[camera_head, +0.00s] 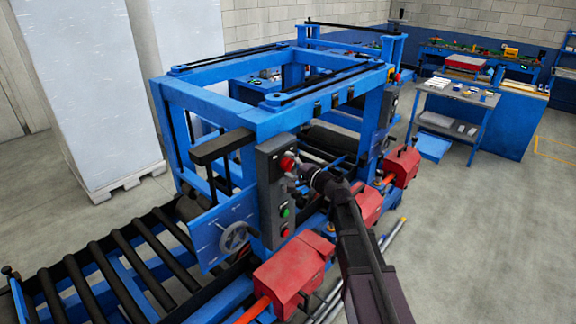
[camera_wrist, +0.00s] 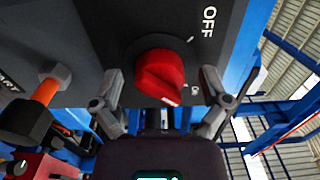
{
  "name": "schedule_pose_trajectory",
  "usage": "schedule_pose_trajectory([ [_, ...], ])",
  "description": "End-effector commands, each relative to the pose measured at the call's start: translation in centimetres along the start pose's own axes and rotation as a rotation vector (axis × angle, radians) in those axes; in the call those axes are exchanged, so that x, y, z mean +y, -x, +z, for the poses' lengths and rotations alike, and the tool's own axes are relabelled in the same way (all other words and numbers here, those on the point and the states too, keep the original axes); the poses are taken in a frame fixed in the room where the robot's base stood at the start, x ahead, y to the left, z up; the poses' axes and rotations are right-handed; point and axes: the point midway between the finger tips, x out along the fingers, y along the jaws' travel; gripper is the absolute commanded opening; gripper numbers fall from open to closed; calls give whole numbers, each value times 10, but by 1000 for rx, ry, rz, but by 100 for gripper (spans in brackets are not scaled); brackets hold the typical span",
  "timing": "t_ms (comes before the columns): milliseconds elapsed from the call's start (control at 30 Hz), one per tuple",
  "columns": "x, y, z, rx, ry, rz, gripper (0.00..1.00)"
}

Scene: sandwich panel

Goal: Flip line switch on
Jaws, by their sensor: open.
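The line switch is a red rotary knob (camera_wrist: 160,75) on a dark grey control box (camera_wrist: 95,30). An "OFF" label (camera_wrist: 208,20) and a small white tick stand beside it, and another small label near the right finger is partly hidden. In the head view the red knob (camera_head: 287,162) is at the top of the control box (camera_head: 266,190). My gripper (camera_wrist: 161,88) is open, with one finger on each side of the knob and visible gaps to both. My gripper (camera_head: 300,174) is close in front of the box in the head view.
Below the knob the box carries a green button (camera_head: 285,212) and a red button (camera_head: 285,233). Red motor housings (camera_head: 290,268) sit below and beside my arm. Grey floor (camera_head: 470,240) is open to the right.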

Motion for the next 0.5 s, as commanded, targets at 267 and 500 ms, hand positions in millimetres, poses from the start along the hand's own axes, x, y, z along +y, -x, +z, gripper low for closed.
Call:
schedule_pose_trajectory([
  [267, 0, 8, 0, 0, 1, 1, 96],
  [500, 0, 35, 2, 2, 1, 0, 96],
])
